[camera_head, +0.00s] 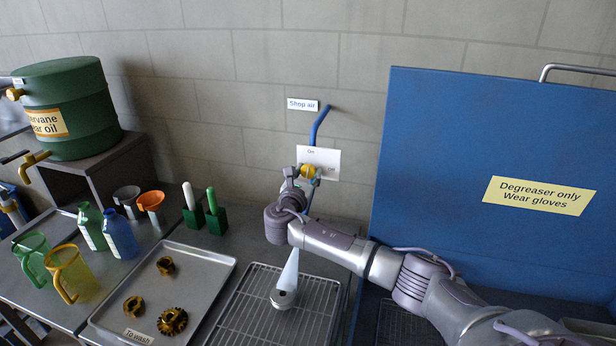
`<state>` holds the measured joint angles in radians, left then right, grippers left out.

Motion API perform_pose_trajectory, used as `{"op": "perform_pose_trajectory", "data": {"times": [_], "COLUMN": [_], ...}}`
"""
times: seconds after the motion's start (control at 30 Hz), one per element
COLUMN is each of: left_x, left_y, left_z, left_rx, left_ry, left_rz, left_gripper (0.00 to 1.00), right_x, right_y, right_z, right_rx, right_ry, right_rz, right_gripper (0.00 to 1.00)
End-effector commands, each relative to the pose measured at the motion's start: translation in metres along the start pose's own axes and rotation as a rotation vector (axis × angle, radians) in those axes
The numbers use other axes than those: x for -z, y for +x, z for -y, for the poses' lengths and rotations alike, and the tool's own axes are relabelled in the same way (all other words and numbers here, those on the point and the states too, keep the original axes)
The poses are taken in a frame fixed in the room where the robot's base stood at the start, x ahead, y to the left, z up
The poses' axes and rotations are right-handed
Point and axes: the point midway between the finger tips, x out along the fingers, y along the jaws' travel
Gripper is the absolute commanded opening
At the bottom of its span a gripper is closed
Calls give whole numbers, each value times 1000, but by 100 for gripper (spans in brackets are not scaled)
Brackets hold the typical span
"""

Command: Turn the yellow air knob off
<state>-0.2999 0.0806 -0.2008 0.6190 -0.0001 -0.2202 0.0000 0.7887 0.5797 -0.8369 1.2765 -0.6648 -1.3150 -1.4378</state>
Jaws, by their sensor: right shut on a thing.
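The yellow air knob (308,171) sits on the wall, in front of a white plate (323,158) marked "On". A blue air pipe (319,124) runs down to it below a "Shop air" label (302,104). My right gripper (302,178) reaches up to the knob from below and is shut on it. The fingers and my wrist cover part of the knob, so its exact angle is hard to tell. My left gripper is not in view.
A metal tray (205,263) holds gears. A blue degreaser cabinet lid (430,150) stands at the right. Jugs, bottles and a green drum (85,85) are at the left.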

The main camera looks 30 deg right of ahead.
Motion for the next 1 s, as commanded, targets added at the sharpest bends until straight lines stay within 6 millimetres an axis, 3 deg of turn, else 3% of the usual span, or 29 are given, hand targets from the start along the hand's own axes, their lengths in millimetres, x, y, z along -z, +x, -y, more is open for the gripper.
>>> {"op": "perform_pose_trajectory", "data": {"times": [1.0], "left_x": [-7], "left_y": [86], "left_z": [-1], "left_rx": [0], "left_ry": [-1], "left_rz": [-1], "left_gripper": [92], "right_x": [3], "right_y": [0], "right_z": [-5], "right_rx": [0], "right_ry": [949], "right_rz": [-2], "right_gripper": [8]}}
